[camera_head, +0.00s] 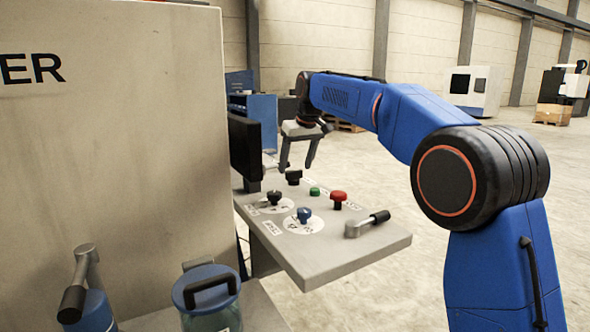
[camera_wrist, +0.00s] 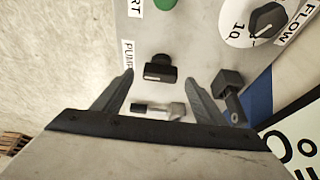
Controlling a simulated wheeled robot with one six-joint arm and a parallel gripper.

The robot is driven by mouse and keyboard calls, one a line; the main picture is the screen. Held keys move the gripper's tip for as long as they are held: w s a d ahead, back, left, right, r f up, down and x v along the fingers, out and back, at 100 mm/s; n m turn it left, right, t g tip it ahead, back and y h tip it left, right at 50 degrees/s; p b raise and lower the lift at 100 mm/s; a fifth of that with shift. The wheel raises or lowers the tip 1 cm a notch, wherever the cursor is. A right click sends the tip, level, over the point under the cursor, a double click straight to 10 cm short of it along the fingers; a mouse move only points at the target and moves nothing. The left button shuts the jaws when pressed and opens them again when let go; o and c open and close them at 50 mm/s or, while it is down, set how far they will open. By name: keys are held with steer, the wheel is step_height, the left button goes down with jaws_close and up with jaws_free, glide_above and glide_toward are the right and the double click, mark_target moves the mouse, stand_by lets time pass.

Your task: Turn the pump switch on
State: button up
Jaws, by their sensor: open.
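The pump switch, a black block-like knob (camera_wrist: 160,68) with a pale stripe on its front edge, sits beside the PUMP label (camera_wrist: 128,58) in the wrist view. In the head view the black switch (camera_head: 293,176) is at the far side of the grey control panel (camera_head: 320,262). My gripper (camera_head: 296,166) is open and empty just above that part of the panel, fingers pointing down. In the wrist view its fingertips (camera_wrist: 174,76) lie on either side of the switch, with gaps on both sides. I cannot tell their exact height above the panel.
A green button (camera_head: 314,191), red button (camera_head: 338,198), black knob (camera_head: 274,196), blue knob (camera_head: 304,214) and lever (camera_head: 368,222) stand on the panel. A dark monitor (camera_head: 245,148) rises at its left. A silver-and-black part (camera_wrist: 158,109) shows between my fingers' bases.

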mark_target(294, 175)
steer(key=shift+x, duration=1.2)
steer(key=shift+c, duration=0.3)
steer(key=c, duration=1)
